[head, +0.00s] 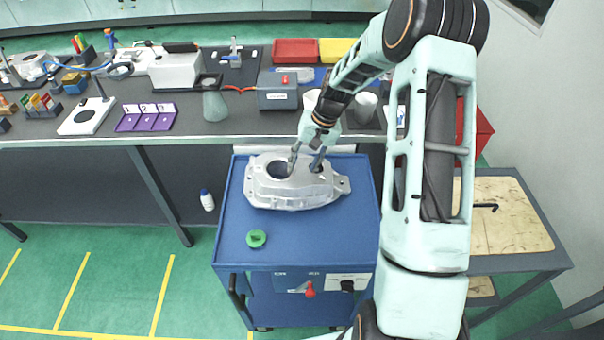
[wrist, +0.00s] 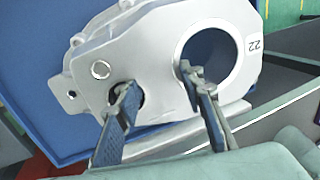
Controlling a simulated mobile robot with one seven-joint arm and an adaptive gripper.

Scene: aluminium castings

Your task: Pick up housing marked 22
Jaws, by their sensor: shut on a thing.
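The silver cast housing (head: 290,188) sits on the blue cart top in the head view. In the wrist view the housing (wrist: 155,55) fills the upper middle, and a label reading 22 (wrist: 252,44) shows beside its large round bore. My gripper (head: 306,161) is over the housing from above. In the wrist view my gripper (wrist: 157,85) has one finger at the small hole and the other at the edge of the large bore. It is shut on the housing wall between these two openings. The fingertips are partly hidden inside the openings. I cannot tell whether the housing is lifted.
A bench (head: 60,140) with tools, a purple numbered tray (head: 146,117) and a grey box (head: 278,92) stands behind. A table with a wooden top (head: 500,215) is at the right.

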